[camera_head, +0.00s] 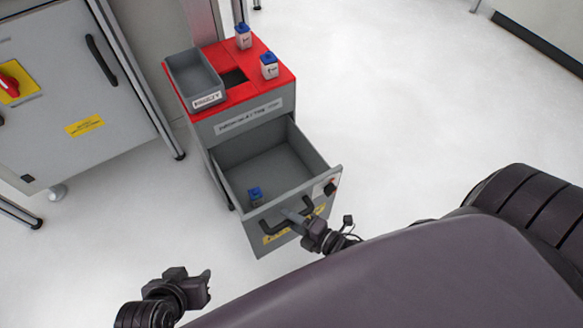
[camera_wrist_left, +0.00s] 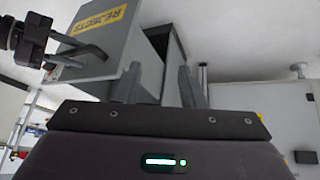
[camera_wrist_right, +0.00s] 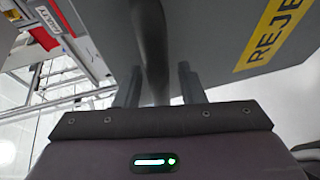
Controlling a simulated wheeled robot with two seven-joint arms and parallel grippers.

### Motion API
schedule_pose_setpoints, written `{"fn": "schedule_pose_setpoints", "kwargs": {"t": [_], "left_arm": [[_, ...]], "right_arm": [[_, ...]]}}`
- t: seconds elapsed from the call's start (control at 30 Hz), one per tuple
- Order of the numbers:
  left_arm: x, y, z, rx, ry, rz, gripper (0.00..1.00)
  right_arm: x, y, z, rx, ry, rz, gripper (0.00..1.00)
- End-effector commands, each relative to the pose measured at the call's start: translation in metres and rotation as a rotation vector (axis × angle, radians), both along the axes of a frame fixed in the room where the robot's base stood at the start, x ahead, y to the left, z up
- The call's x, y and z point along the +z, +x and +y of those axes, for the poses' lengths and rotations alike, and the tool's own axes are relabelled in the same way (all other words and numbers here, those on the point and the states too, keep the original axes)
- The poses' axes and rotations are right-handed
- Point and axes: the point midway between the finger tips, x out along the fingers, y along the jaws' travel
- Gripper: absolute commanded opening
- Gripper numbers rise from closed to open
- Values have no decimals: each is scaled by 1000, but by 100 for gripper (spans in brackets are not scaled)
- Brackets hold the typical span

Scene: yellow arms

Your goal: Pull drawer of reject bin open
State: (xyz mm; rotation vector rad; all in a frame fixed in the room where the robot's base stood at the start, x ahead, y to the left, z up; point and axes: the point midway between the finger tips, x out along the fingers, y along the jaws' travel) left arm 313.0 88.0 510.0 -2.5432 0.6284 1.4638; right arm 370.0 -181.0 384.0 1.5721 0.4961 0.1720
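The grey reject bin (camera_head: 250,108) with a red top stands at the upper middle of the head view. Its drawer (camera_head: 243,185) is pulled well out, and its inside shows. The dark drawer handle (camera_head: 270,229) sits on the front, beside the yellow label. My right gripper (camera_head: 294,215) is at the handle; in the right wrist view the handle (camera_wrist_right: 152,45) passes between its spread fingers (camera_wrist_right: 160,88), with a gap visible. My left gripper (camera_head: 203,287) is open, empty and apart from the drawer; its fingers (camera_wrist_left: 160,88) show in the left wrist view.
A blue-capped container (camera_head: 255,195) is inside the drawer. On the red top are a grey tray (camera_head: 193,72) and two blue-capped white containers (camera_head: 243,38) (camera_head: 269,68). A grey cabinet (camera_head: 60,95) stands at the left. The floor right of the bin is clear.

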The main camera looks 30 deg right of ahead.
Motion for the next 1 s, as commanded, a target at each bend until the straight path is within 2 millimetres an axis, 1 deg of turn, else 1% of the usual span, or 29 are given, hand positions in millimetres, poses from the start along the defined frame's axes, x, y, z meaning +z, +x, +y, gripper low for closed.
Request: {"fn": "schedule_pose_setpoints", "kwargs": {"t": [0.27,0.37,0.47,0.7,0.83,1.0], "left_arm": [[0,0,0,0,0,-1,36],[2,0,0,0,1,2,36],[4,-2,2,3,9,17,36],[4,-6,14,16,47,76,36],[3,-6,20,27,62,93,36],[1,-5,24,34,71,103,36]], "right_arm": [[1,0,1,1,2,0,40],[2,-5,-1,1,1,1,40],[5,-17,-7,2,0,2,40],[13,-54,-24,2,-1,3,40],[15,-65,-30,1,1,1,40],[15,-70,-32,1,1,0,40]]}}
